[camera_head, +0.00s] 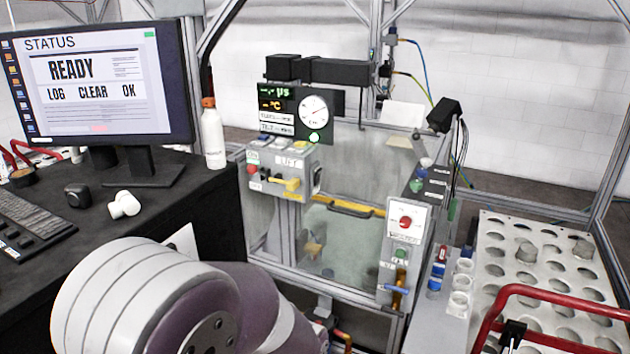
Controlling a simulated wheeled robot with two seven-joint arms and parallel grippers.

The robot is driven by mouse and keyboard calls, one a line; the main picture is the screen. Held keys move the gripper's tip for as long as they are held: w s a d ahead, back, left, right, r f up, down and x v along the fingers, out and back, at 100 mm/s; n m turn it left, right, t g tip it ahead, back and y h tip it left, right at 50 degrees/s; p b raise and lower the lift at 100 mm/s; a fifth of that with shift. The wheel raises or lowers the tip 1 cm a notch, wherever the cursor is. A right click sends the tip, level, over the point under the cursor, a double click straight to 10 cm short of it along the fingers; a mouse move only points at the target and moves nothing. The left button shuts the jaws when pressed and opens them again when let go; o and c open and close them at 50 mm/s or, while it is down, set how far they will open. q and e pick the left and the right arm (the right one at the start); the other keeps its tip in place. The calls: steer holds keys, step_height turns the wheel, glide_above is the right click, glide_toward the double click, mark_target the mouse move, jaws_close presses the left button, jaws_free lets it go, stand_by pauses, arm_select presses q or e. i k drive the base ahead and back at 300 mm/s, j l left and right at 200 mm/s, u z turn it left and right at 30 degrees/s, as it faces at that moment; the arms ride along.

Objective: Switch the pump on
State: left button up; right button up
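No part is readably labelled as the pump, so I cannot tell which control is its switch. A light panel (392,278) on the front right post of the clear-walled enclosure carries a red knob (405,222), a green button (401,253) and a blue-handled part (396,289) below. Neither gripper shows; a large white and purple link of my arm fills the lower left.
A monitor (100,84) reading READY, a keyboard (30,219) and a white bottle (212,137) stand on the dark desk at left. A perforated rack (496,240) and red tubular handle (548,293) are at right. The enclosure has a yellow bar with a black handle (343,208).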

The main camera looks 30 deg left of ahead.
mark_target(316, 180)
steer(key=i, duration=0.55)
steer(key=i+l+u, duration=0.15)
steer(key=i, duration=0.35)
